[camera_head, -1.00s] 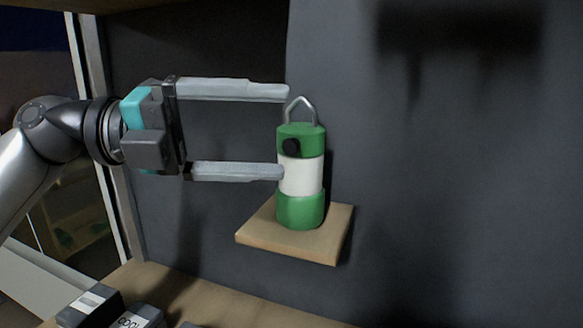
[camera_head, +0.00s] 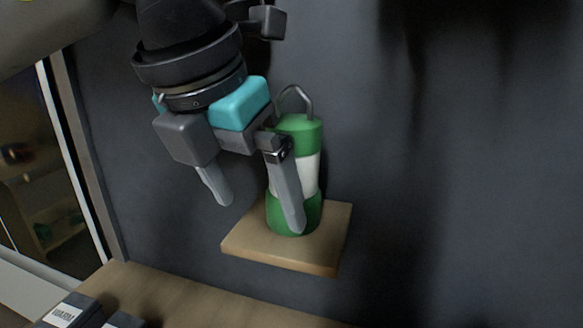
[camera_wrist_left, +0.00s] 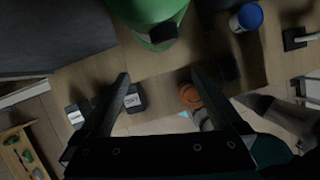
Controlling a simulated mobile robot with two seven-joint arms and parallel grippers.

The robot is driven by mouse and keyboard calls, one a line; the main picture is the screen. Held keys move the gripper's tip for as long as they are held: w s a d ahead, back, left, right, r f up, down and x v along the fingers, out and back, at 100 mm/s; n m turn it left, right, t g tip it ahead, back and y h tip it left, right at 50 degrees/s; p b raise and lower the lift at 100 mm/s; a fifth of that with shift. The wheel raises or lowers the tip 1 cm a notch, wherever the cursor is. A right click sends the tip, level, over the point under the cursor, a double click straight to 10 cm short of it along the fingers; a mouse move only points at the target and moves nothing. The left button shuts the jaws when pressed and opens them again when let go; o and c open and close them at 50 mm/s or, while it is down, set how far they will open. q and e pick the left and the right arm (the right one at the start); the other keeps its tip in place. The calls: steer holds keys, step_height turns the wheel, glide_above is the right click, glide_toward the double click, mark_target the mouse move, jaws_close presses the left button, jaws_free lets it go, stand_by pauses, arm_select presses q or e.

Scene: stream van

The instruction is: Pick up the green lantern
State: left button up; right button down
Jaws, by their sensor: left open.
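The green lantern (camera_head: 305,136) has a white middle band and a metal loop handle on top. It stands upright on a small wooden shelf (camera_head: 270,255) against the dark wall. My left gripper (camera_head: 260,214) is open and points down beside it. In the head view one finger overlaps the lantern's front and the other is to its left; I cannot tell whether they touch. In the left wrist view the lantern (camera_wrist_left: 128,12) shows at the top edge with its black knob, beyond the open fingertips (camera_wrist_left: 160,78) and not between them. My right gripper is not in view.
Dark labelled boxes (camera_head: 68,312) sit on the wooden counter (camera_head: 165,295) at lower left. The left wrist view also shows a blue-topped item (camera_wrist_left: 247,17), an orange item (camera_wrist_left: 190,96) and a wooden crate (camera_wrist_left: 12,135). The wall right of the lantern is clear.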

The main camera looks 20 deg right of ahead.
arm_select(q)
steer(key=shift+w+d+p, duration=0.3)
steer(key=shift+w+d, duration=0.8)
steer(key=shift+d, duration=0.05)
steer(key=w+d, duration=0.1)
steer(key=w+d+p, duration=0.1)
steer(key=w+d, duration=0.1)
steer(key=shift+d, duration=0.25)
steer(key=shift+w+d+f, duration=0.1)
steer(key=shift+w+f, duration=0.15)
steer(key=shift+f, duration=0.3)
steer(key=shift+c, duration=0.2)
steer(key=c, duration=1.4)
